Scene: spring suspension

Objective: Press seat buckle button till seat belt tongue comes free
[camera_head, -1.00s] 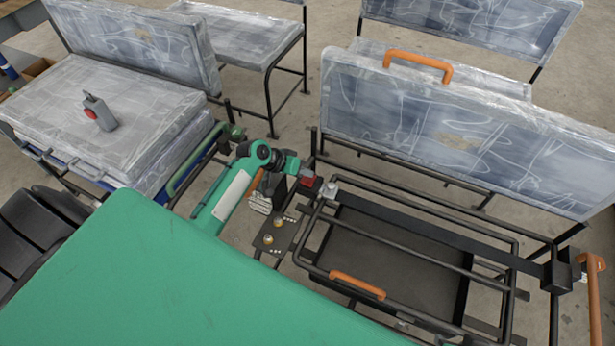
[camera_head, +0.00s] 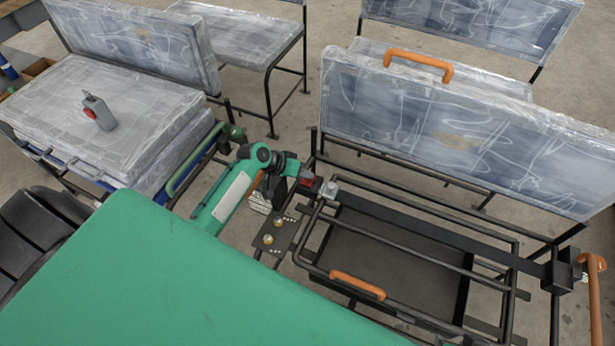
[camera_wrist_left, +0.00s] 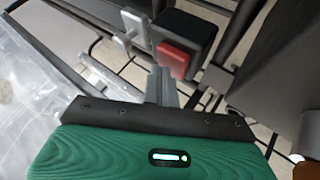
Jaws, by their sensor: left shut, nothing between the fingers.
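The black seat buckle with a red button (camera_wrist_left: 173,60) is near the top middle of the left wrist view. In the head view its red part (camera_head: 308,181) shows just right of my left gripper (camera_head: 297,181). A metal seat belt tongue (camera_wrist_left: 138,28) appears at the buckle's far left side; how deep it sits is hidden. My left gripper (camera_wrist_left: 162,78) is shut and empty, its fingertips at the near edge of the red button. I cannot tell whether they touch it. My right gripper is not in view.
A black tubular seat frame (camera_head: 420,225) with orange handles lies to the right. A plastic-wrapped seat back (camera_head: 450,120) stands behind it. A grey piece with a red button (camera_head: 98,112) lies on the wrapped cushion at left. A large green surface (camera_head: 180,280) fills the front.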

